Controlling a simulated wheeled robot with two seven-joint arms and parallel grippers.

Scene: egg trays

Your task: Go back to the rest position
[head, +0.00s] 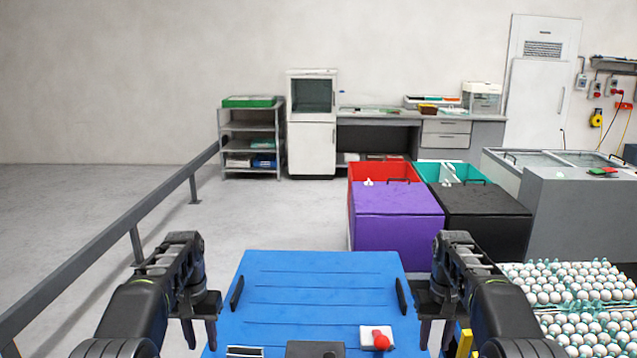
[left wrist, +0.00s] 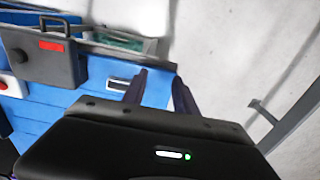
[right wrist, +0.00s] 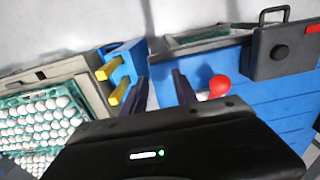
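My left gripper (head: 200,334) hangs fingers down beside the left edge of the blue-topped cart in the head view. Its two fingers are apart with nothing between them, and they also show in the left wrist view (left wrist: 160,90). My right gripper (head: 435,334) hangs fingers down beside the cart's right edge. Its fingers are also apart and empty, as the right wrist view (right wrist: 160,92) shows. Both arms are held low and about level, one on each side of the cart.
The blue cart top (head: 320,280) lies between my arms, with a red button (head: 381,340) near its front. Egg trays (head: 570,305) stand at right. A purple-lidded bin (head: 397,210) and black-lidded bin (head: 482,208) stand ahead. A grey rail (head: 100,252) runs along the left; the floor there is clear.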

